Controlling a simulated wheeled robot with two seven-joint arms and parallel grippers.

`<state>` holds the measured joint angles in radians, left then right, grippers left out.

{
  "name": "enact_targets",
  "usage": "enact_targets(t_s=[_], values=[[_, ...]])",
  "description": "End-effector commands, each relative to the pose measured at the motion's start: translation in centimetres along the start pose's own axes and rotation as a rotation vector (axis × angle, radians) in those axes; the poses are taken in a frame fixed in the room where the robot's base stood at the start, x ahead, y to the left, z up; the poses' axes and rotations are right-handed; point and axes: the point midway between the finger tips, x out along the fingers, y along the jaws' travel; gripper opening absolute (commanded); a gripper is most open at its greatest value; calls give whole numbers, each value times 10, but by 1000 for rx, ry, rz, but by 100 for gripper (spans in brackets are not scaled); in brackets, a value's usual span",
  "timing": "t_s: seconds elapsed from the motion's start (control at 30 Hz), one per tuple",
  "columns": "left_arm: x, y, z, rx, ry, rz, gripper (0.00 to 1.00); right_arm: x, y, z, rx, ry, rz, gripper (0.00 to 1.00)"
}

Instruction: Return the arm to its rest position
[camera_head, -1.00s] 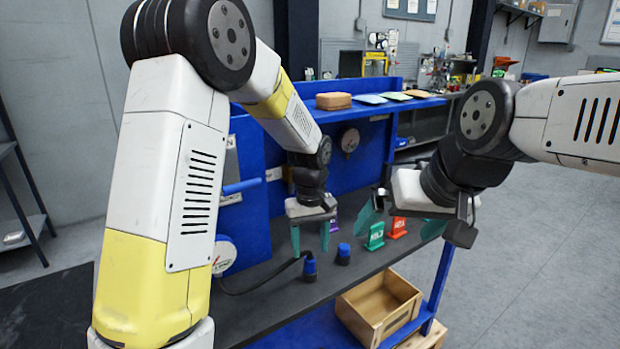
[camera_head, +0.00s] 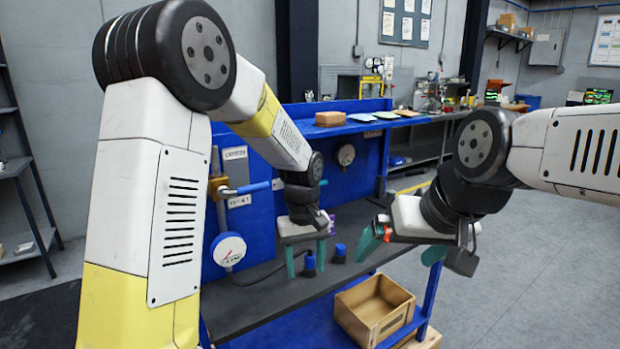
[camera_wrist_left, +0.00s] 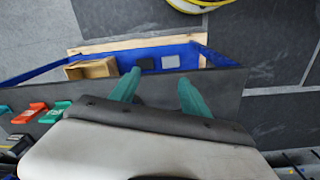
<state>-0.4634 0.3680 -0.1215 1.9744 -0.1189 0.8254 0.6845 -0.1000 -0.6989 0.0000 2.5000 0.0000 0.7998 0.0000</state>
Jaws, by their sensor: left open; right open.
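My left arm (camera_head: 165,200) reaches in from the left, bent at the elbow. My left gripper (camera_head: 306,268), with teal fingers, is open and empty in front of the bench, its fingers pointing down. In the left wrist view the same gripper (camera_wrist_left: 158,84) has its fingers apart with nothing between them. My right gripper (camera_head: 403,258) is open, its fingers apart, in front of the bench's right part. It hides most of the coloured tags.
A blue bench has a dark top (camera_head: 262,316). Two blue-capped plugs (camera_head: 310,264) (camera_head: 340,252) stand near my left gripper in the picture. A round gauge (camera_head: 228,250) and blue-handled valve (camera_head: 252,188) are behind. A wooden box (camera_head: 374,309) sits below. Red tags (camera_wrist_left: 30,113) show in the wrist view.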

Motion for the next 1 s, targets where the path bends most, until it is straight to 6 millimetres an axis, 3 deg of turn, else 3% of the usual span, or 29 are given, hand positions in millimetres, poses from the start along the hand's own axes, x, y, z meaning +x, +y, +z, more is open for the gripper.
enact_targets(t_s=[0.27, 0.47, 0.73, 1.0], values=[[-37, -23, 7, 28, 39, 60, 54, 0, 0, 0, 0, 1, 0, 100], [-75, -51, 21, 69, 97, 120, 54, 0, 0, 0, 0, 1, 0, 100], [-138, -112, 68, 170, 263, 213, 54, 0, 0, 0, 0, 1, 0, 100], [-165, -157, 123, 272, 441, 230, 54, 0, 0, 0, 0, 1, 0, 100]])
